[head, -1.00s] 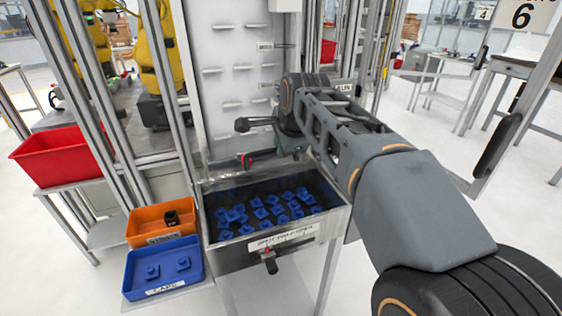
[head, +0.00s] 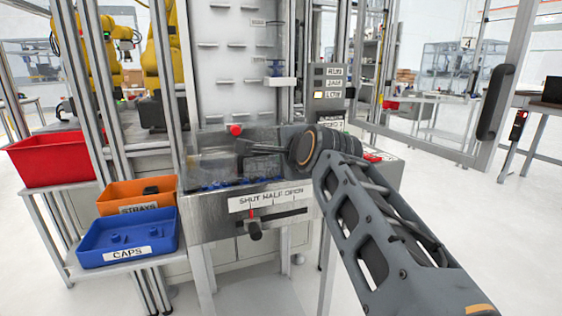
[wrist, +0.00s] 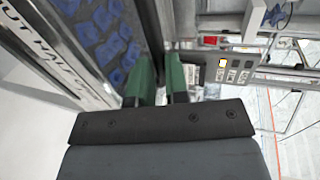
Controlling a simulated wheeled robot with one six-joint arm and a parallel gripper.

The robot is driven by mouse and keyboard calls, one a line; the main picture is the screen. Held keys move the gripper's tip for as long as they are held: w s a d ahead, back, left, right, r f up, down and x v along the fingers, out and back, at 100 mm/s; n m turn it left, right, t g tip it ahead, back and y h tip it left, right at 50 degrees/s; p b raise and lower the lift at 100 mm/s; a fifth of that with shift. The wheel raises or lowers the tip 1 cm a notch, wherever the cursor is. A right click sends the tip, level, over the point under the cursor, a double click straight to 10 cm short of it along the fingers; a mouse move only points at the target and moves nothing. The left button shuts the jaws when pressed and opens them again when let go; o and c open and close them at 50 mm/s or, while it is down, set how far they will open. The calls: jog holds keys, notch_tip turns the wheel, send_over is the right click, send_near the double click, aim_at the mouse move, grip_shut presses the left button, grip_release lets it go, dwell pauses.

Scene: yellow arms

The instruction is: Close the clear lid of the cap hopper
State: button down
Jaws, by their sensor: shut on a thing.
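The cap hopper (head: 205,228) is a metal bin with blue caps (head: 235,183) inside. Its clear lid (head: 215,150) shows as a smoky see-through panel above the bin; it looks raised at a slant, but the exact angle is hard to tell. My gripper (head: 243,149) reaches in from the right over the bin, its fingers small and dark there. In the wrist view, the green fingertips of my gripper (wrist: 161,78) are shut on a thin edge, apparently the clear lid's (wrist: 155,28). Blue caps (wrist: 110,45) lie left of the fingers.
A slider lever (head: 255,230) sits on the hopper front under a "SHUT HALF OPEN" label. A red knob (head: 235,129) is behind the bin. Orange (head: 120,196), blue (head: 115,240) and red (head: 45,160) bins stand at left. A button panel (head: 328,90) stands behind right.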

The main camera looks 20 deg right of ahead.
jog(key=shift+s+f+b, duration=0.1)
jog(key=shift+f+b, duration=0.45)
jog(key=shift+f, duration=0.4)
jog(key=c, duration=1.1)
grip_release()
jog(key=shift+r, duration=0.1)
jog(key=shift+r, duration=0.2)
